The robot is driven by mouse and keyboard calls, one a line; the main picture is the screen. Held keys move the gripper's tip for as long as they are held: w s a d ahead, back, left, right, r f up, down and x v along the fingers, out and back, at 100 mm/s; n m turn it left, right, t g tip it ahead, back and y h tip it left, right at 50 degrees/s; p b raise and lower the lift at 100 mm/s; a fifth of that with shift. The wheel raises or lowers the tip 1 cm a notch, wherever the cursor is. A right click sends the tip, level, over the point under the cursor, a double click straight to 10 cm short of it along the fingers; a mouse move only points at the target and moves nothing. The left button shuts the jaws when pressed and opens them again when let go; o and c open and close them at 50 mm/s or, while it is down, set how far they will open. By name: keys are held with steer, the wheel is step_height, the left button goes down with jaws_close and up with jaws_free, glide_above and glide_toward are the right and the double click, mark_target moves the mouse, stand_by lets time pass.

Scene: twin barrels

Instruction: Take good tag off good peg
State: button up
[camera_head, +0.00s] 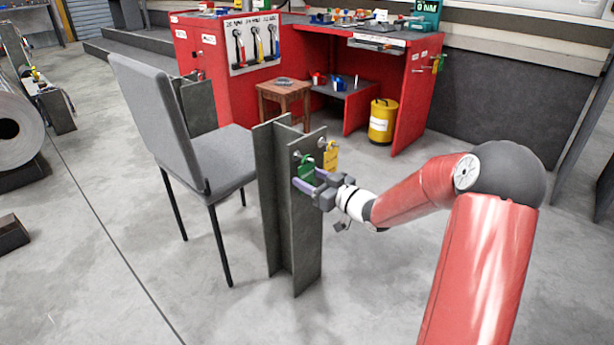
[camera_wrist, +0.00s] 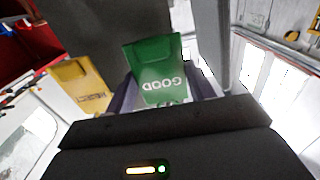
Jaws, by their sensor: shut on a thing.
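The green good tag (camera_head: 305,169) hangs at the upper part of a grey steel post (camera_head: 272,200). In the wrist view the green tag (camera_wrist: 158,70) reads "GOOD" upside down and sits between the two fingers. My gripper (camera_head: 306,186) is shut on the green tag, close against the post's face. A peg (camera_head: 296,154) shows just above the green tag; whether the tag's hole is still around it cannot be told. A yellow tag (camera_head: 330,156) hangs on the post just right of the green one, and it also shows in the wrist view (camera_wrist: 78,87), reading "REJECT".
A grey chair (camera_head: 222,158) stands close left of the post. Behind are a red workbench (camera_head: 300,45), a wooden stool (camera_head: 284,92) and a yellow bin (camera_head: 382,122). The floor right of and in front of the post is clear apart from my arm.

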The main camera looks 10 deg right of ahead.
steer(key=shift+r, duration=0.25)
steer(key=shift+s+d+r+p, duration=0.25)
steer(key=shift+s+d+p, duration=0.3)
steer(key=shift+s, duration=0.25)
steer(key=shift+s+d+r+p, duration=0.25)
steer(key=shift+s+d+p, duration=0.15)
steer(key=shift+s+d, duration=0.3)
steer(key=p+v, duration=0.1)
steer(key=v, duration=0.6)
steer(key=shift+a+f, duration=0.1)
steer(key=shift+a, duration=0.1)
